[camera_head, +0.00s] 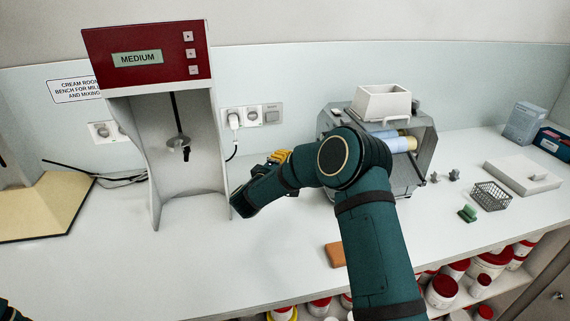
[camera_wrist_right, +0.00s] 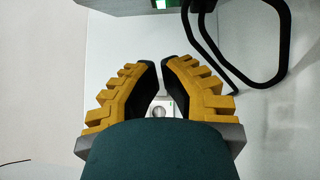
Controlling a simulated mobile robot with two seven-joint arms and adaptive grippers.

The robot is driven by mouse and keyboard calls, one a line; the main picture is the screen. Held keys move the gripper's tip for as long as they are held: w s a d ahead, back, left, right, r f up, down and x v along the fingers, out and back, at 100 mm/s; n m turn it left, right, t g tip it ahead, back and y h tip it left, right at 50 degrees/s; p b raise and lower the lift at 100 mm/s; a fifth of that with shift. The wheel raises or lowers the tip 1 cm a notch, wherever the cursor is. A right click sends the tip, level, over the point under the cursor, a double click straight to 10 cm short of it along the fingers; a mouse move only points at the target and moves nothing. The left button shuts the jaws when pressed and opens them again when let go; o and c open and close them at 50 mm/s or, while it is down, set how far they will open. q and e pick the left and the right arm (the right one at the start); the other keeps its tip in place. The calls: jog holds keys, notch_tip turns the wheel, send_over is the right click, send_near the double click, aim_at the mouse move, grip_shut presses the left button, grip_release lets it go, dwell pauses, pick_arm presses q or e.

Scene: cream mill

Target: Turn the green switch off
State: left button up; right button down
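I cannot make out a green switch in the head view. The wall plate (camera_head: 252,116) behind the bench holds a plugged socket and a grey switch (camera_head: 271,116). My right gripper (camera_head: 280,156) is above the bench between the stand with the red panel and the grey roller mill, mostly hidden behind my arm. In the right wrist view its yellow fingers (camera_wrist_right: 161,62) curve together with tips nearly meeting and nothing held. A small pale fitting with a round part and a touch of green (camera_wrist_right: 160,107) shows between them. My left gripper (camera_head: 8,311) barely shows at the lower left corner.
The stand (camera_head: 184,52) reads MEDIUM. The roller mill (camera_head: 425,155) stands right of it. An orange block (camera_head: 335,254), a green block (camera_head: 467,213) and a wire basket (camera_head: 491,196) lie on the bench. Black cables show in the right wrist view (camera_wrist_right: 281,60). The front left bench is clear.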

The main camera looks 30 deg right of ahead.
pick_arm(q)
jog(key=shift+w+f+b, duration=0.15)
jog(key=shift+f+b, duration=0.45)
jog(key=shift+f, duration=0.1)
pick_arm(e)
jog(key=w+d+r, duration=0.1)
jog(key=w+d, duration=0.1)
jog(key=d, duration=0.6)
jog(key=shift+d, duration=0.4)
pick_arm(q)
jog(key=shift+r, duration=0.15)
